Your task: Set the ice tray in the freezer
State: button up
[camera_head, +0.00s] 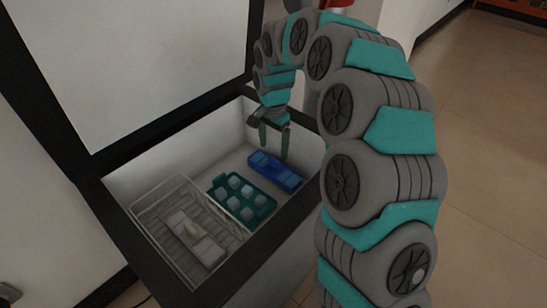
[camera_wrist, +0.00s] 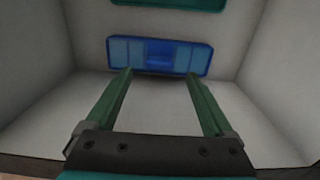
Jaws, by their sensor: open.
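The ice tray (camera_head: 225,190) is teal with several pale cubes in its cells. It lies flat on the freezer floor, between the wire basket and a blue block. The open chest freezer (camera_head: 124,173) has white inner walls and a dark rim. My gripper (camera_head: 274,150) is open and empty, pointing down inside the freezer near the blue block. In the wrist view the fingers (camera_wrist: 158,74) are apart, with the blue block (camera_wrist: 160,54) beyond their tips. A teal edge, likely the ice tray (camera_wrist: 165,3), shows at the top there.
A white wire basket (camera_head: 150,226) holding a pale packet (camera_head: 192,238) fills the freezer's left end. The blue block (camera_head: 275,171) lies right of the tray. The raised lid (camera_head: 130,60) stands behind. Bare freezer floor (camera_wrist: 160,105) shows near my fingers.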

jog(key=shift+r, duration=1.25)
jog(key=shift+c, duration=0.4)
